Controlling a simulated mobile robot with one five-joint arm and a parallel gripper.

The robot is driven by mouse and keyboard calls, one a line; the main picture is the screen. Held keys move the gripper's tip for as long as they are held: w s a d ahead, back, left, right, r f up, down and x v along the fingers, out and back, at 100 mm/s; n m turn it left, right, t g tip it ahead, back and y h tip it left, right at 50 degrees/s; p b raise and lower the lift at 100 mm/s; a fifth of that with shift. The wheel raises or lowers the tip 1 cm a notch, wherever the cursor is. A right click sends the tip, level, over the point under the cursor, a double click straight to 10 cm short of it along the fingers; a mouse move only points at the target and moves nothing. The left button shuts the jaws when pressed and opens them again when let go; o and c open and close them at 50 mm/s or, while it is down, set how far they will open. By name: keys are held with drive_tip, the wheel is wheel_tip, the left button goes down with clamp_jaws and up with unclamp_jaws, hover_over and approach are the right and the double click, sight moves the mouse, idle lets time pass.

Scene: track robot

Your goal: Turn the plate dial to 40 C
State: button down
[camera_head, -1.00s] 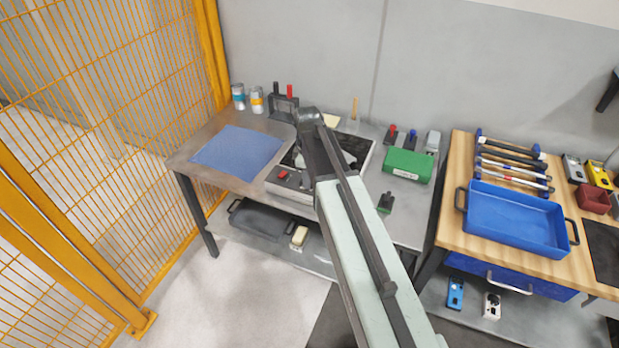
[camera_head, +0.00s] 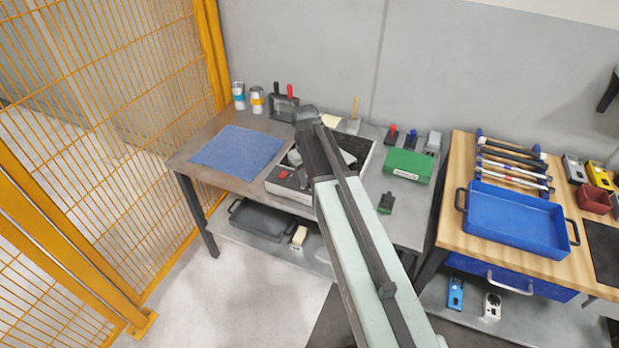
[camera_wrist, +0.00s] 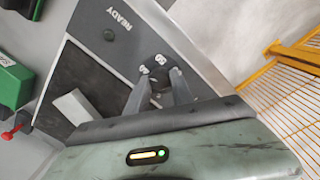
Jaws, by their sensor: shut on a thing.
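The hot plate unit (camera_head: 290,192) sits on the grey metal bench, with a dark top and a red part (camera_head: 284,175) on its front panel. In the wrist view its grey front panel (camera_wrist: 125,55) carries the word READY and a small dark round part (camera_wrist: 109,35). My gripper (camera_wrist: 159,87) is at the panel, shut with its two fingers on either side of the dial (camera_wrist: 158,84). White number marks show just beyond the fingertips; one looks like 50 or 60. The dial's pointer is hidden, so its setting cannot be read. In the head view my arm hides the dial.
A blue mat (camera_head: 237,152) lies left of the unit. A green box (camera_head: 408,165) stands to the right, with a small dark green item (camera_head: 386,203) nearer the edge. Cans (camera_head: 256,100) stand at the back. A yellow mesh fence (camera_head: 90,90) borders the left.

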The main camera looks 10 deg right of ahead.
drive_tip(key=shift+s, duration=0.15)
idle(0.4)
drive_tip(key=c, duration=1.1)
unclamp_jaws()
drive_tip(key=shift+r, duration=0.1)
drive_tip(key=r+p, duration=0.8)
drive_tip(key=shift+a, duration=0.2)
drive_tip(key=shift+f, duration=0.2)
